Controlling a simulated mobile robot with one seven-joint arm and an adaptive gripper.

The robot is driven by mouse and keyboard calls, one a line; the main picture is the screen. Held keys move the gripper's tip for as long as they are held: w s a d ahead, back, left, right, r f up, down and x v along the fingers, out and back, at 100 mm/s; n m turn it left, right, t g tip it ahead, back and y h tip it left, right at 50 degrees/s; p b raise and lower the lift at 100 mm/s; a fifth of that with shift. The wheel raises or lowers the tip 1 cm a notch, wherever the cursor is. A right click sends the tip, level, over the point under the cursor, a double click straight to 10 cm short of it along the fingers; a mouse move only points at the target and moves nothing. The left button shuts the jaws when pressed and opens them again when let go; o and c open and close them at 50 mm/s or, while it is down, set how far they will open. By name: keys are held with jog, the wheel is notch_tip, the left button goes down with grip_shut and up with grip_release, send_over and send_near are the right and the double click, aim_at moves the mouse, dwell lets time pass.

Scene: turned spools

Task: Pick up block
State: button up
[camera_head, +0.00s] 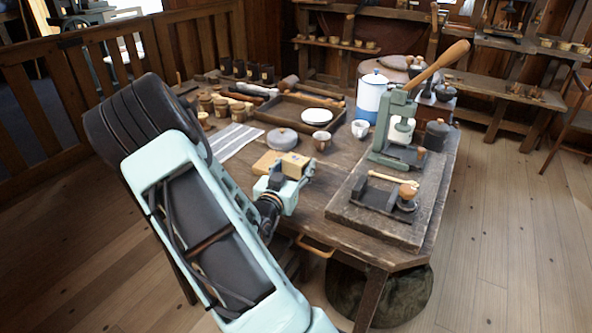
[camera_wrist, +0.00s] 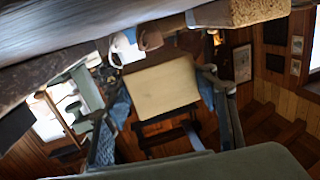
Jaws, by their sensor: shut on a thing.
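A tan block (camera_head: 294,165) is between the fingers of my gripper (camera_head: 291,172), over the near left part of the wooden table. In the wrist view the block (camera_wrist: 160,88) shows as a plain pale face between the two fingers (camera_wrist: 162,92), one on each side. My gripper is shut on it. The block appears raised off the tabletop, though its underside is hidden in the head view.
An orange-brown flat piece (camera_head: 266,163) lies just left of the block. A green lever press (camera_head: 393,130) stands right on a thick board (camera_head: 345,212).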

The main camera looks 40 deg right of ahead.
aim_at(296, 158)
jog(key=s+r, duration=0.1)
jog(key=s+a+r+p, duration=0.1)
jog(key=r, duration=0.1)
jog(key=s+a+r, duration=0.1)
jog(key=r, duration=0.1)
jog(key=shift+a, duration=0.2)
jog(key=s+a+r+p, duration=0.3)
jog(key=s+p, duration=0.1)
jog(key=shift+s+p, duration=0.15)
jog(key=shift+p, duration=0.25)
jog(key=s+p, duration=0.1)
jog(key=p, duration=0.1)
jog(key=s+a+p, duration=0.1)
jog(key=p, duration=0.2)
jog(key=s+a+r+p, duration=0.1)
jog(key=p, duration=0.2)
jog(key=shift+s+a, duration=0.2)
jog(key=shift+s, duration=0.1)
